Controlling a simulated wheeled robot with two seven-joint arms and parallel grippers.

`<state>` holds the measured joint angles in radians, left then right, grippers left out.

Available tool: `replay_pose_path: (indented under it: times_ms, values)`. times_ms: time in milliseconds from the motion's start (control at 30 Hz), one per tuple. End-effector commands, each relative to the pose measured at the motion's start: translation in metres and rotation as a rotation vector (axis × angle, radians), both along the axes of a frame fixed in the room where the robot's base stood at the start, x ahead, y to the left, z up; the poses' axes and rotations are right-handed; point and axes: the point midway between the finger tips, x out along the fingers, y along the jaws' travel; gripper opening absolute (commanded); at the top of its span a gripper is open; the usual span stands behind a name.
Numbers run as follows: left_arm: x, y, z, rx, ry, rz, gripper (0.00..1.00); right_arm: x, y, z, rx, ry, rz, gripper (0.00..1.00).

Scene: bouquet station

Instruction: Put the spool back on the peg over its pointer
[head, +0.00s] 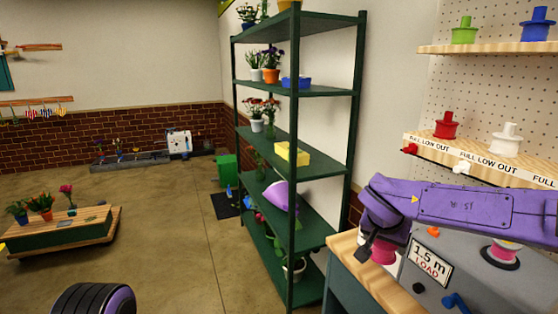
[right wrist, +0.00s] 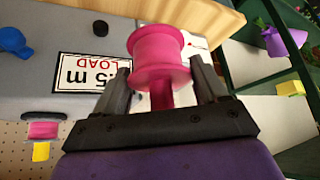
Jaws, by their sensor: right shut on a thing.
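My right gripper (head: 384,245) is shut on a pink spool (head: 383,252), held over the wooden edge of the grey machine. In the right wrist view the spool (right wrist: 160,60) sits between the two fingertips, its stem running down between the fingers. A label strip (head: 480,160) reading FULL LOW OUT runs under the lower spool shelf, with a red pointer (head: 410,148) and a white pointer (head: 462,167) on it. A red spool (head: 446,126) and a white spool (head: 506,140) stand above them. My purple right arm hides part of the strip's surroundings. My left gripper is not in view.
A green spool (head: 464,31) and a blue spool (head: 538,25) stand on the upper shelf. The grey machine (head: 465,285) carries a 1.5 m LOAD sign (head: 430,262) and another pink spool (head: 502,252). A green plant rack (head: 291,150) stands left of it. Open floor lies further left.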

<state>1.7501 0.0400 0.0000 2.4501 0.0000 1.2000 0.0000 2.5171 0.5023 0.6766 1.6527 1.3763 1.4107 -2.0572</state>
Motion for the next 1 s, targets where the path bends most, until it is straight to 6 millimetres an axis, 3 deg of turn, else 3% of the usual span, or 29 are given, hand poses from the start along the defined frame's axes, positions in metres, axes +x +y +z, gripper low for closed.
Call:
replay_pose_path:
  times_ms: [33, 200, 400, 533, 1000]
  values:
    - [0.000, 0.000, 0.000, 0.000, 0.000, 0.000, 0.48, -0.007, 0.004, -0.021, 0.004, 0.008, 0.102, 0.40]
    - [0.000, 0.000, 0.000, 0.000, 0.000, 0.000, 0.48, -0.048, 0.034, -0.088, 0.004, 0.007, 0.466, 0.40]
    - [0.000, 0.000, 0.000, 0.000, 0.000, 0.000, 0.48, -0.104, 0.055, -0.134, 0.004, 0.002, 0.663, 0.40]
    - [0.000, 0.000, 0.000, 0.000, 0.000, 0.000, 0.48, -0.117, 0.053, -0.143, 0.006, -0.001, 0.652, 0.40]
    - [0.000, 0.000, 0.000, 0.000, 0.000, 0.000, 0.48, -0.116, 0.050, -0.143, -0.006, -0.001, 0.640, 0.40]
